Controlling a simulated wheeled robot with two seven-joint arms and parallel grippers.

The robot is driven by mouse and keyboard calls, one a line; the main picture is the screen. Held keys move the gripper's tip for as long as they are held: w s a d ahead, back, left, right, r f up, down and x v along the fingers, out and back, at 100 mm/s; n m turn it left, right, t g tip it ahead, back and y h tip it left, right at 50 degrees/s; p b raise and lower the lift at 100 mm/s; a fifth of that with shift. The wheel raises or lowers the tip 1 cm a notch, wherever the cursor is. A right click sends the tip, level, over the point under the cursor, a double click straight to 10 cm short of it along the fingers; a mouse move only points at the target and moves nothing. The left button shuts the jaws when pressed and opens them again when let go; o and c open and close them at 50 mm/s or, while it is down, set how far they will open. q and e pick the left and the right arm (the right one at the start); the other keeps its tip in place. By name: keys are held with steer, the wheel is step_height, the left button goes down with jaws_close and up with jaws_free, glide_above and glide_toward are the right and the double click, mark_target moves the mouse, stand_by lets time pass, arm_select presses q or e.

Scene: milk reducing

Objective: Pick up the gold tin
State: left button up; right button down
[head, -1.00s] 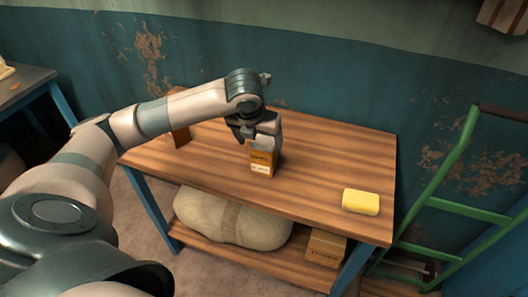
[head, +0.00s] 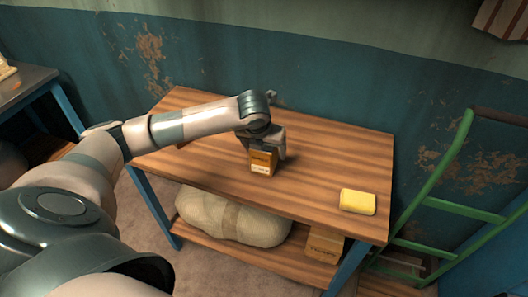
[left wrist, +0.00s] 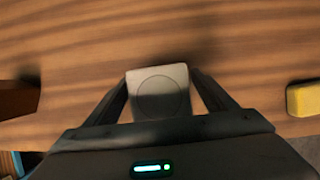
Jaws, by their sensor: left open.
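The gold tin (head: 263,162) stands upright on the wooden table, its orange-gold front with a pale lower band facing me. In the left wrist view its pale square top with a round lid (left wrist: 158,92) shows between the fingers. My left gripper (head: 265,140) is over the tin from above and hides its upper part in the head view. In the left wrist view the open fingers of this gripper (left wrist: 160,85) stand on either side of the tin, with small gaps visible. My right gripper is in neither view.
A yellow block (head: 358,202) lies at the table's right front and also shows in the left wrist view (left wrist: 304,99). A brown object (left wrist: 18,98) stands left of the tin. The wooden tabletop (head: 325,150) is clear behind. A green hand truck (head: 445,160) stands right.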

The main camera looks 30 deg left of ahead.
arm_select(q)
steer(key=shift+w+a+f, duration=0.1)
steer(key=shift+w+f, duration=0.1)
steer(key=shift+f, duration=0.45)
steer(key=c, duration=1.6)
steer(key=shift+o, duration=0.2)
steer(key=shift+w+r, duration=0.1)
steer(key=shift+r, duration=0.1)
